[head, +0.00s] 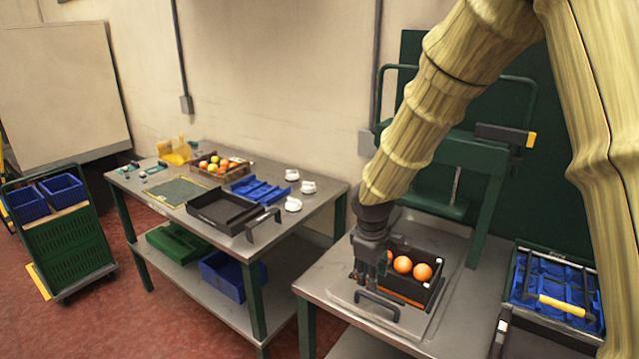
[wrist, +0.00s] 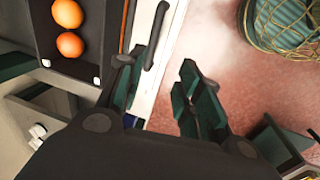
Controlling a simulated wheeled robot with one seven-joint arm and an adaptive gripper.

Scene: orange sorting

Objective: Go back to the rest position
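My gripper (head: 368,268) hangs over the left part of the near right table, just left of a black crate (head: 432,292). In the wrist view my gripper (wrist: 161,78) has its two fingers apart with nothing between them. Two oranges (head: 402,264) show clearly in the crate, and part of another shows beside my gripper. In the wrist view the crate (wrist: 70,66) is at the upper left, with two oranges (wrist: 69,44) in it. My gripper hides part of the crate's left side in the head view.
A dark handle (head: 378,303) stands in front of the crate. A blue-lined crate (head: 548,275) is at the right. The left table (head: 300,222) carries a black tray (head: 222,208), a fruit box (head: 215,166), blue trays and white items. A cart (head: 65,245) stands far left.

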